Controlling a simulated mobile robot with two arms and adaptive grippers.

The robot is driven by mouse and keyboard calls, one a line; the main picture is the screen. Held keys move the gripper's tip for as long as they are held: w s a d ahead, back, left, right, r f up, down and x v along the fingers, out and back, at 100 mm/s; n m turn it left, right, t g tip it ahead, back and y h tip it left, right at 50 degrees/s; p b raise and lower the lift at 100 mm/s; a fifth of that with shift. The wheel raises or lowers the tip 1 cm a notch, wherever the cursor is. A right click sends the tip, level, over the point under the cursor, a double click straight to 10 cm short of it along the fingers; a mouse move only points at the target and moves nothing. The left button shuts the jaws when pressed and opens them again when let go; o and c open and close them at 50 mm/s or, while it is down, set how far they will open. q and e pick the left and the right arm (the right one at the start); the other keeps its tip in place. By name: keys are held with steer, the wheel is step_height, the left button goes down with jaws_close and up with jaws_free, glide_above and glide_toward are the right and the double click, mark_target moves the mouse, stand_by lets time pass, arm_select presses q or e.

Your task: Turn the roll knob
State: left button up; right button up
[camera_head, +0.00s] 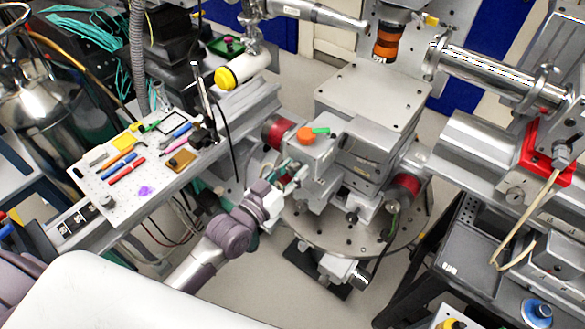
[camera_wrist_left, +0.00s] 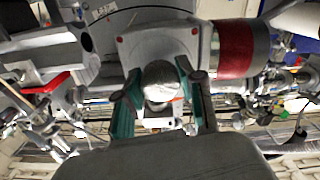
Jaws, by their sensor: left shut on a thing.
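The roll knob (camera_wrist_left: 160,82) is a rounded silver knob on the grey stage housing in the left wrist view. My left gripper (camera_wrist_left: 161,98) is shut on it, with one teal-lined finger on each side. In the head view my left gripper (camera_head: 285,179) reaches from the lower left to the near left side of the metal stage stack (camera_head: 365,150). The fingers hide most of the knob there. How far the knob is turned cannot be told. My right gripper is not in view.
A red-banded motor (camera_head: 278,132) sits close behind my left gripper, and another (camera_head: 403,186) is on the stack's right. An orange and a green piece (camera_head: 306,134) lie on top. A round perforated plate (camera_head: 400,238) is below. A tool board (camera_head: 135,165) stands left.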

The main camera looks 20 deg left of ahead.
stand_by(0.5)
arm_select(q)
steer(key=o, duration=1.1)
steer(key=shift+o, duration=0.2)
steer(key=shift+s, duration=0.15)
steer(key=v, duration=1.1)
steer(key=shift+s+a, duration=0.15)
steer(key=shift+s, duration=0.25)
